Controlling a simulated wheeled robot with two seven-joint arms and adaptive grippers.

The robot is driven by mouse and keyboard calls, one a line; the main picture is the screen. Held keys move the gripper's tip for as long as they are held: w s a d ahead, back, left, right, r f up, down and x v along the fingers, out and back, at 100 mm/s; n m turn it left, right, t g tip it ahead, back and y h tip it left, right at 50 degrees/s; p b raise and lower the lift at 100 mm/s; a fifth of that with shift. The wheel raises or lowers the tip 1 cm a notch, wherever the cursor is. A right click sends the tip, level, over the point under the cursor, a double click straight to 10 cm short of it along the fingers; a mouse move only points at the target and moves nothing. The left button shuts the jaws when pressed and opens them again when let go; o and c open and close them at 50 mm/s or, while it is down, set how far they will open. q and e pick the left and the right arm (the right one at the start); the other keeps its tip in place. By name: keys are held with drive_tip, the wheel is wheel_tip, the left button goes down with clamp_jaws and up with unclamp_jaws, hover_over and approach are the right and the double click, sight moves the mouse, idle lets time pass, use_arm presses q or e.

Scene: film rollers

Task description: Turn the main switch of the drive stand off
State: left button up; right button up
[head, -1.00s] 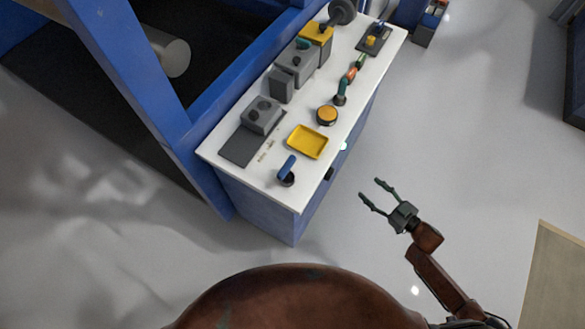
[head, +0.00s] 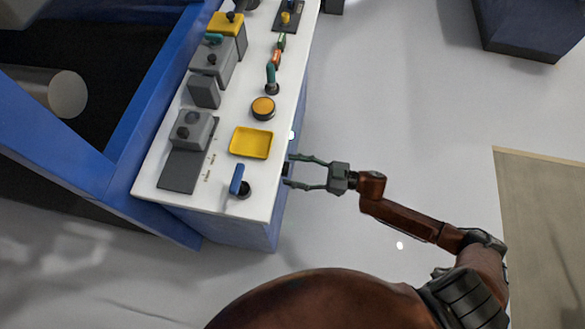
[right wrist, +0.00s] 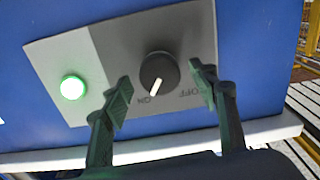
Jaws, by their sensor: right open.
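The main switch is a dark round knob (right wrist: 158,74) on a grey panel (right wrist: 62,50) on the blue side of the drive stand, in the right wrist view. Its white pointer line aims at the ON mark; the OFF mark is to the right. A green lamp (right wrist: 73,87) glows left of the knob. My right gripper (head: 289,170) is open at the stand's right side in the head view. In the right wrist view its fingers (right wrist: 162,82) stand on either side of the knob; I cannot tell whether they touch it. My left gripper is not in view.
The stand's white top (head: 222,188) carries a blue-handled lever (head: 237,180), a yellow tray (head: 251,143), an orange button (head: 263,108) and several grey boxes. A blue frame (head: 150,110) stands left. The floor (head: 400,110) right of the stand is clear.

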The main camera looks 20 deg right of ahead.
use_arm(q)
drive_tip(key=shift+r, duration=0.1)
use_arm(e)
drive_tip(key=shift+a, duration=0.1)
drive_tip(key=shift+c, duration=0.5)
drive_tip(key=c, duration=1.1)
drive_tip(key=shift+o, duration=0.2)
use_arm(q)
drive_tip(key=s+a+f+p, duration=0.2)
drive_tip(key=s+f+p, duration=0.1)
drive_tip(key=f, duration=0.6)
use_arm(e)
drive_tip(key=n, duration=1.3)
drive_tip(key=shift+f+n, duration=0.1)
drive_tip(key=shift+n, duration=0.3)
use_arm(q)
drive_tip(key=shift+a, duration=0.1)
